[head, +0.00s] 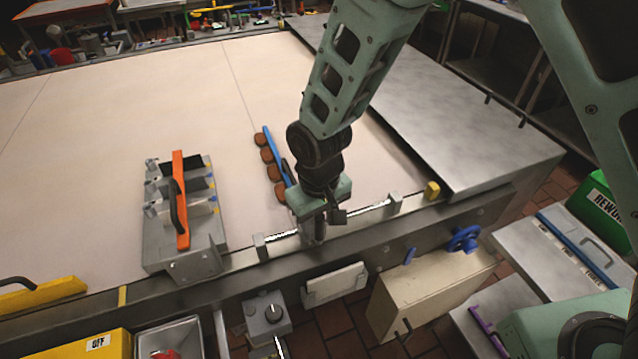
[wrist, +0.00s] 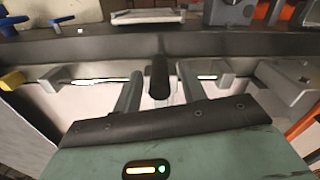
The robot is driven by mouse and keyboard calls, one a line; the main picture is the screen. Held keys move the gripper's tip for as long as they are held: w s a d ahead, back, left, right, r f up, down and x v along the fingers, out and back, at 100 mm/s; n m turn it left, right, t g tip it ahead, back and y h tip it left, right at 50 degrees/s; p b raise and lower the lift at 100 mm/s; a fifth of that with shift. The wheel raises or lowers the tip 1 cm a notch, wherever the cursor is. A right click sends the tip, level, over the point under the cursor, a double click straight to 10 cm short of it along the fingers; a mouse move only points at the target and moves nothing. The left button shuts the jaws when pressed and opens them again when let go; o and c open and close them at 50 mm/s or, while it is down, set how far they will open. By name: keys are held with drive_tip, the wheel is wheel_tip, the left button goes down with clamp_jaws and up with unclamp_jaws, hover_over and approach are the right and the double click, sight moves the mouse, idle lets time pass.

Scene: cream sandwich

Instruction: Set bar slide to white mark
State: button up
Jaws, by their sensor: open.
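A slide rail (head: 372,208) runs along the table's near edge between two grey end blocks, the left one (head: 260,246) and the right one (head: 395,203). In the wrist view a dark upright knob (wrist: 159,77), apparently the slide's handle, stands between my fingers. My gripper (head: 313,228) is over the middle of the rail. It also shows in the wrist view (wrist: 159,90), open, with one finger on each side of the knob and visible gaps. The slide's body is mostly hidden by my gripper. I cannot tell the white mark from the bright stretches of rail.
A grey fixture with an orange bar (head: 180,200) stands left of the rail. A blue bar with several brown pieces (head: 270,165) lies behind my gripper. A yellow block (head: 432,190) sits past the right end block. A steel plate (head: 440,120) covers the table's right side.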

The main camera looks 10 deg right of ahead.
wheel_tip(320, 180, up, 16)
drive_tip(key=b, duration=0.3)
drive_tip(key=shift+f, duration=0.25)
drive_tip(key=s+d+f+n+b, duration=0.1)
drive_tip(key=s+d, duration=0.3)
drive_tip(key=s, duration=0.4)
drive_tip(key=s+d+f+n+b, duration=0.1)
drive_tip(key=s+d+f+b, duration=0.1)
drive_tip(key=s+d, duration=0.3)
drive_tip(key=s+f, duration=0.1)
drive_tip(key=s, duration=0.3)
drive_tip(key=shift+s+d+n+y+b, duration=0.2)
drive_tip(key=shift+s+n+y+b, duration=0.1)
